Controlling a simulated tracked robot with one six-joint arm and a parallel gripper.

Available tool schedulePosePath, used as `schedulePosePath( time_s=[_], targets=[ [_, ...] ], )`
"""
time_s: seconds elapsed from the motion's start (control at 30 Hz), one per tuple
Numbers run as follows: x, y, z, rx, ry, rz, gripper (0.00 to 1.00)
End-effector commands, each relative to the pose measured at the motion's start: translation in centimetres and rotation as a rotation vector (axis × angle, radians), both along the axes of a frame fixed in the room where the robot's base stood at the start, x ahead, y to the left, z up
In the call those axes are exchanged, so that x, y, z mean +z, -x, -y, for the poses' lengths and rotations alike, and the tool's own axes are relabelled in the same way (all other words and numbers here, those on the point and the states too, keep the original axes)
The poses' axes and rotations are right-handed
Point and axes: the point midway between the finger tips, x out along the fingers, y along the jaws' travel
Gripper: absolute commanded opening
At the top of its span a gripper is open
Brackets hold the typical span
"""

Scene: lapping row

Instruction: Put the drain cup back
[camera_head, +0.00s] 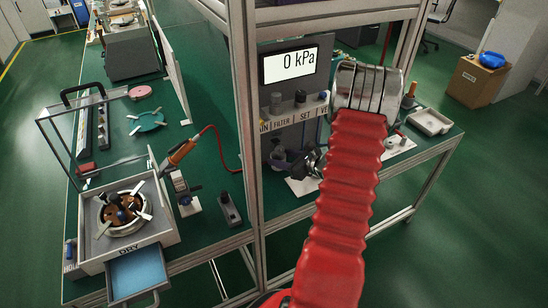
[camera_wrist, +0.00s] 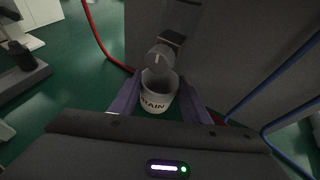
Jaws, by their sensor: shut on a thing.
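The drain cup (camera_wrist: 157,101) is a small pale cup with dark lettering, of which "RAIN" is readable in the wrist view. My gripper (camera_wrist: 160,88) is shut on it, with one purple finger on each side. A grey cylinder (camera_wrist: 160,57) on the dark panel stands right at the cup's mouth and overlaps it in the picture. I cannot tell whether they touch. In the head view, my red sleeved arm reaches toward the panel under the "0 kPa" display (camera_head: 290,64). The arm and wrist hide much of the area around the cup there.
A labelled strip (camera_head: 295,116) with knobs runs below the display. A frame post (camera_head: 246,110) stands left of it. A red hose (camera_head: 217,140) and blue tubes (camera_wrist: 262,85) run nearby. A white tray (camera_head: 430,122) sits right; the "DRY" box (camera_head: 137,243) is left.

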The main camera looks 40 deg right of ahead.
Motion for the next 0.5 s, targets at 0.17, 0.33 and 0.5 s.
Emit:
schedulePosePath(
  time_s=[0.17, 0.33, 0.5],
  targets=[
    [-0.4, -0.1, 0.3, -0.011, -0.002, -0.002, 0.21],
    [-1.4, 0.0, 0.4, -0.012, -0.002, -0.001, 0.21],
    [-1.5, -0.1, 0.3, -0.009, -0.001, 0.000, 0.21]
  ],
)
